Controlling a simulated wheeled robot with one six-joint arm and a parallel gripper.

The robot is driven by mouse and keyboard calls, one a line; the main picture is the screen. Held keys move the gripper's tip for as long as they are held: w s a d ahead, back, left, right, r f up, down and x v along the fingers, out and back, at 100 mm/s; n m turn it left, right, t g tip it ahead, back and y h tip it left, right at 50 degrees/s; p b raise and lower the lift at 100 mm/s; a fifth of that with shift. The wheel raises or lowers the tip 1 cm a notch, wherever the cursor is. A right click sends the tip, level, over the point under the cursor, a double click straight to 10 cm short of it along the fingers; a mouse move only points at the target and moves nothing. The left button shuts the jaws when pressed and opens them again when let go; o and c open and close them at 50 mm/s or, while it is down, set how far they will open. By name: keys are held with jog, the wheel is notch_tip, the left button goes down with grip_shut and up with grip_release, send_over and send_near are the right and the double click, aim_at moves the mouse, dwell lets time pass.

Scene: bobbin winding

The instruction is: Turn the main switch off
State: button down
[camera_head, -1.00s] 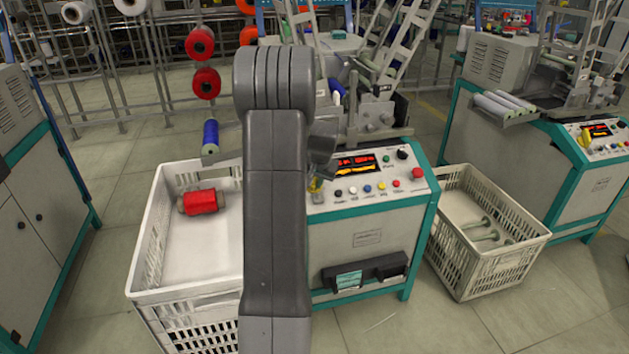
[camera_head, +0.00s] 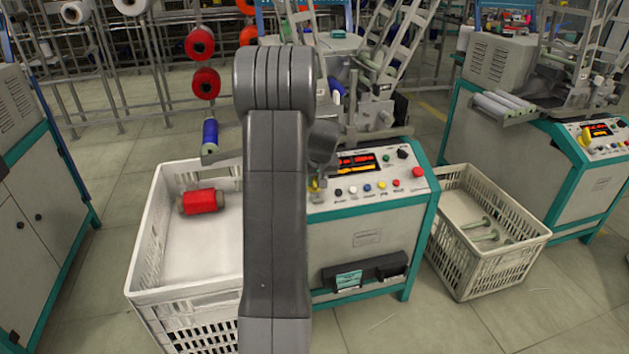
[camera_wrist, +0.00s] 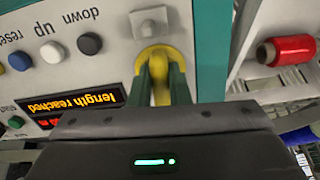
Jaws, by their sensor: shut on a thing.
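The main switch (camera_wrist: 157,62) is a yellow knob on the left end of the winding machine's control panel. In the wrist view my gripper (camera_wrist: 163,85) has its two green-grey fingers on either side of the knob, shut on it. In the head view my arm hides most of the gripper, and only a bit of the yellow switch (camera_head: 317,186) shows beside the arm. The panel's display (camera_wrist: 75,100) is lit and reads "length reached" in the wrist view; the lit display also shows in the head view (camera_head: 356,163).
Blue, black and other push buttons (camera_wrist: 52,52) sit close to the switch. A white crate (camera_head: 150,230) with a red bobbin (camera_head: 203,201) stands left of the machine. Another crate (camera_head: 470,275) with green bobbins stands right. A second machine (camera_head: 560,170) is further right.

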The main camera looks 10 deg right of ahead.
jog(key=n, duration=0.3)
jog(key=shift+n+b, duration=0.3)
jog(key=shift+d+n, duration=0.1)
jog(key=shift+n, duration=1.6)
jog(key=c, duration=1.4)
grip_release()
jog(key=shift+o, duration=0.2)
jog(key=p+v, duration=0.2)
jog(key=v, duration=1.1)
jog(key=shift+s+r, duration=0.2)
jog(key=shift+r, duration=0.15)
